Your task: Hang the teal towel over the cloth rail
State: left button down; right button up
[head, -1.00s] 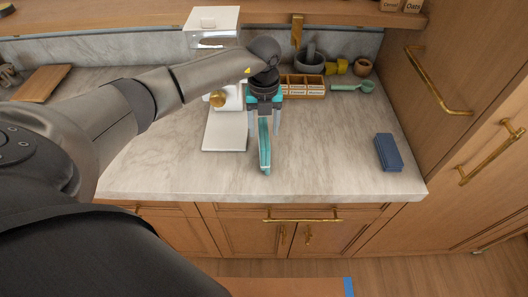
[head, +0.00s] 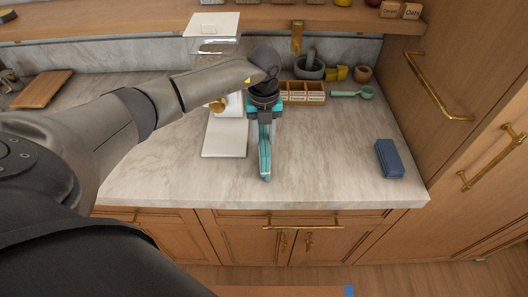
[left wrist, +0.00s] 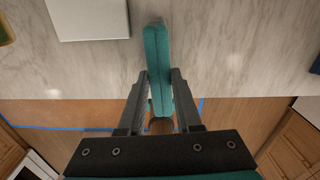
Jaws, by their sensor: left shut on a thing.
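The teal towel (head: 265,160) is a narrow folded strip held by my left gripper (head: 264,128) above the front middle of the marble counter. In the left wrist view, the towel (left wrist: 157,62) passes between the two fingers (left wrist: 160,100), which are shut on it; its far end reaches over the counter. A brass bar (head: 302,227) runs along the cabinet front just below the counter edge, and looks like the cloth rail. Nothing hangs on it. My right gripper is not in view.
A white appliance (head: 226,135) stands left of the towel. Behind are a wooden compartment box (head: 302,97), a grey mortar (head: 309,68) and a green scoop (head: 355,92). A blue block (head: 389,158) lies at the right. The front counter between is clear.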

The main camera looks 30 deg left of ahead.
pick_arm(q)
jog(key=shift+r, duration=0.15)
jog(key=shift+r+p, duration=2.55)
jog(key=shift+r, duration=0.3)
